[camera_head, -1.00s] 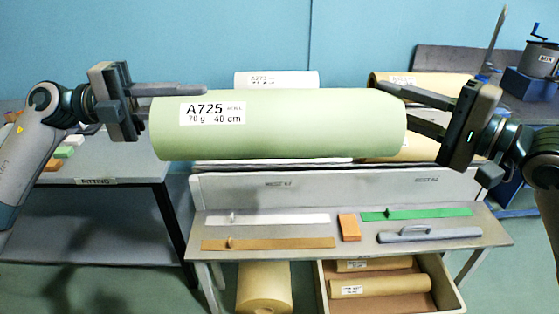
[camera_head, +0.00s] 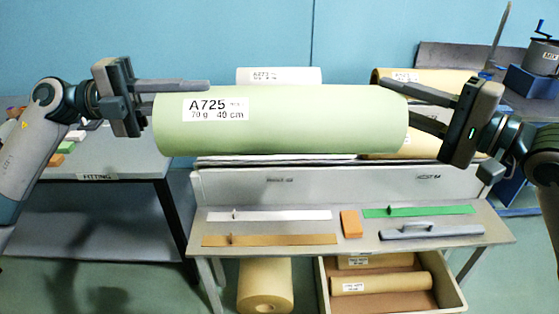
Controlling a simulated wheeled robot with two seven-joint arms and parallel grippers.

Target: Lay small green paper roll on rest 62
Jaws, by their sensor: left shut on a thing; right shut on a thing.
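The green paper roll (camera_head: 290,125), labelled A725, 70 g, 40 cm, is held level in the air between my two grippers. My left gripper (camera_head: 170,100) is shut on its left end, and my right gripper (camera_head: 425,110) is shut on its right end. Behind and below the roll is a grey rack panel (camera_head: 350,180) with two rest labels. The left label (camera_head: 280,180) is too blurred to read surely, and the right one (camera_head: 428,178) seems to read rest 64. The roll hides much of the rack top behind it.
A white roll (camera_head: 280,75) and brown rolls (camera_head: 395,76) lie behind the green one. The shelf in front holds flat strips (camera_head: 270,240), an orange block (camera_head: 351,224) and a grey handled tool (camera_head: 432,231). A crate of rolls (camera_head: 326,290) stands below. A fitting table (camera_head: 110,190) is at left.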

